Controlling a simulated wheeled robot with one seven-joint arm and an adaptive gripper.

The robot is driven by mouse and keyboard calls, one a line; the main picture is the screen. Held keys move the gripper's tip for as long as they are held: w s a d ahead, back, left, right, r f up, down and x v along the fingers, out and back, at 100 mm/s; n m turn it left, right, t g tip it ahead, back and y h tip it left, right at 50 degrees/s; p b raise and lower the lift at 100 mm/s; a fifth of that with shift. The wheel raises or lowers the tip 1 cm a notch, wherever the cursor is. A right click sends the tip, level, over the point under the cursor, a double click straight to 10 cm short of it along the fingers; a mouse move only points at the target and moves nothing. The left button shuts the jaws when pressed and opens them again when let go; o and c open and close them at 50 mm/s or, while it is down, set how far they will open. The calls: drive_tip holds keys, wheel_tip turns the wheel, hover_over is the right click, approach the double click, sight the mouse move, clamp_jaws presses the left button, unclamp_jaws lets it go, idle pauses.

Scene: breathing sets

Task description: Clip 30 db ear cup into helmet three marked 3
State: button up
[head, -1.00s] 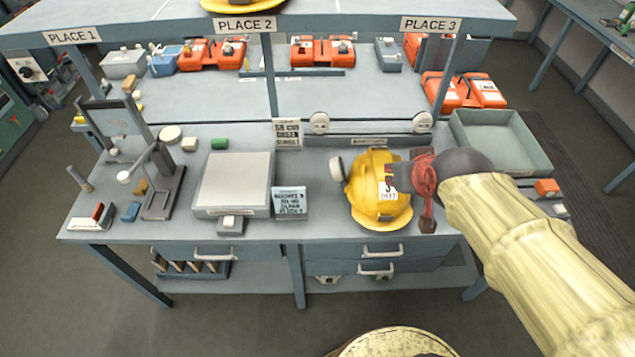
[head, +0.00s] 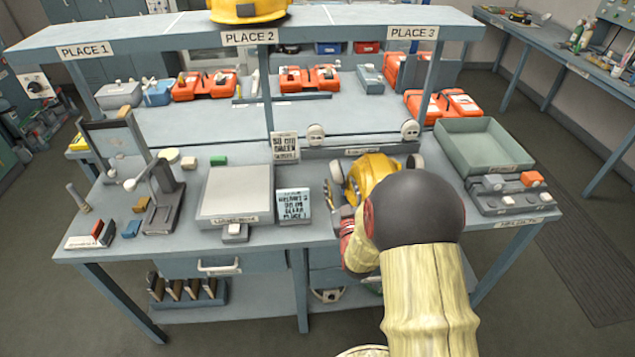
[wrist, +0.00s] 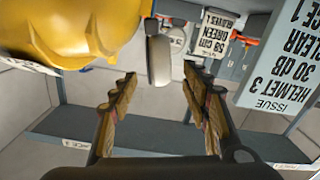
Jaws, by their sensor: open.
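The yellow helmet (head: 368,170) stands on the bench under PLACE 3, partly hidden by my wrist; its shell fills the upper left of the wrist view (wrist: 75,30). A pale ear cup (head: 336,170) is at its left side and another (head: 414,162) at its right. I cannot tell how firmly either is attached. My gripper (head: 338,193) is low at the helmet's left front. In the wrist view my gripper (wrist: 158,82) is open, with the left ear cup (wrist: 158,58) just beyond and between the fingertips, apparently not gripped. The helmet's number is not visible now.
An issue card (head: 293,206) reading helmet 3, 30 dB stands close left of my gripper. Two round pale cups (head: 316,134) (head: 410,130) sit at the back rail.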

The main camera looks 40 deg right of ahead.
sight(339, 180)
drive_tip(key=shift+f, duration=0.2)
drive_tip(key=shift+w+d, duration=0.1)
drive_tip(key=shift+w, duration=0.15)
drive_tip(key=b+x, duration=0.1)
drive_tip(key=x, duration=0.2)
drive_tip(key=b+x, duration=0.1)
drive_tip(key=x, duration=0.2)
drive_tip(key=shift+d+f, duration=0.1)
drive_tip(key=shift+f, duration=0.15)
drive_tip(key=shift+w+d+r, duration=0.1)
drive_tip(key=shift+w+d, duration=0.15)
drive_tip(key=shift+w, duration=0.15)
drive_tip(key=shift+c, duration=1.1)
clamp_jaws()
